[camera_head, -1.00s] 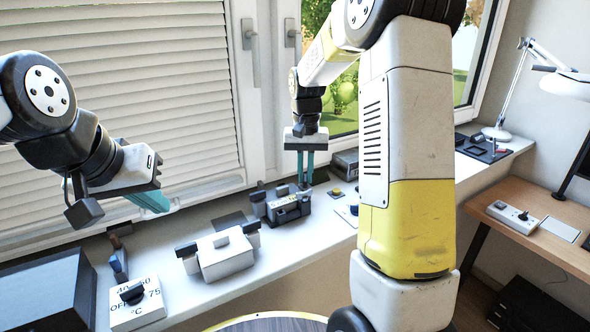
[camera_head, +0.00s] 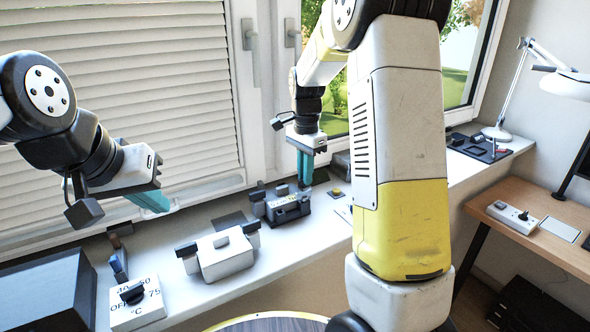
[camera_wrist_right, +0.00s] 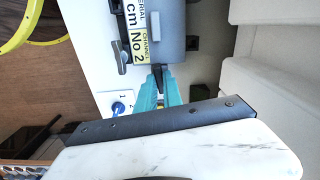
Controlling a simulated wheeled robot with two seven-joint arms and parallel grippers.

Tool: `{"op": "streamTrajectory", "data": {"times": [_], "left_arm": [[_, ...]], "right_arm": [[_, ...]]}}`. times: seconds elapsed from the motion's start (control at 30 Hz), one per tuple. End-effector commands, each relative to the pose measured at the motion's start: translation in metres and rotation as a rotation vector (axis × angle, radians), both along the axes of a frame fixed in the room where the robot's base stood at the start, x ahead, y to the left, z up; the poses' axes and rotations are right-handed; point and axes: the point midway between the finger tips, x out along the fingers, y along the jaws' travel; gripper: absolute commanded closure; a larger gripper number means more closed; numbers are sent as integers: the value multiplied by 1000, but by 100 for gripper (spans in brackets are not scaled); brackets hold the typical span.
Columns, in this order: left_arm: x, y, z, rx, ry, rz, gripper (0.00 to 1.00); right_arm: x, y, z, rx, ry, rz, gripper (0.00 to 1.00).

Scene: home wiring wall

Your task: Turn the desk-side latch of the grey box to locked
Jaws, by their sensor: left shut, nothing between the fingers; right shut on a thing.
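The grey box (camera_head: 288,207) stands on the windowsill, and its labelled body (camera_wrist_right: 155,30) fills the top of the right wrist view. Its desk-side latch is a small dark piece (camera_wrist_right: 157,72) at the box's near end in that view. My right gripper (camera_head: 304,184) points down at the right end of the box. Its teal fingertips (camera_wrist_right: 158,78) are shut on the latch, hiding most of it, so I cannot tell its exact angle. My left gripper (camera_head: 158,206) is shut and empty, above the sill at the left, well away from the grey box.
A white box with dark side latches (camera_head: 224,254) and a dial block (camera_head: 136,302) stand left on the sill. A white plate with a blue knob (camera_wrist_right: 118,105) lies close beside my right gripper. The window is close behind. A desk (camera_head: 535,225) stands at the right.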

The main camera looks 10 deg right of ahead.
Motion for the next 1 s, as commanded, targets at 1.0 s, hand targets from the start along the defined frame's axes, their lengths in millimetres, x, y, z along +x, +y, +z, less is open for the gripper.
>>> {"op": "streamTrajectory", "data": {"times": [1.0], "left_arm": [[0,0,0,0,0,0,100]], "right_arm": [[0,0,0,0,-1,-143,67]]}}
